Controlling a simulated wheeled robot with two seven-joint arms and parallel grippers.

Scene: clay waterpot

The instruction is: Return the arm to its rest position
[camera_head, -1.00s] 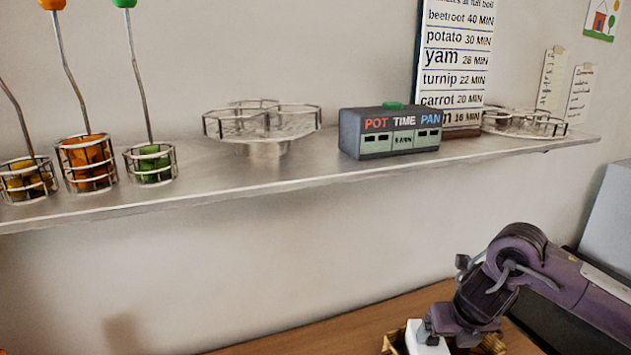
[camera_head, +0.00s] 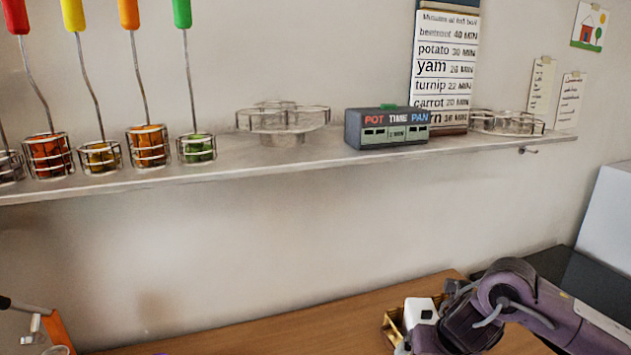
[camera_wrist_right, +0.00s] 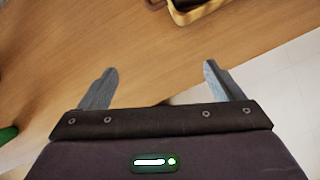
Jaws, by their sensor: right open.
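My right arm (camera_head: 510,300), purple-grey, comes in from the lower right in the head view, over the wooden table (camera_head: 300,325). Its fingertips are hidden there. In the right wrist view my right gripper (camera_wrist_right: 160,82) has its two grey fingers wide apart, with nothing between them but the table top below. My left gripper is not in view.
A gold-coloured open holder (camera_head: 391,325) with a white block (camera_head: 421,310) at it stands beside my right arm. The metal shelf (camera_head: 300,165) above bears several wire baskets with tools, wire racks and a timer box (camera_head: 388,127).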

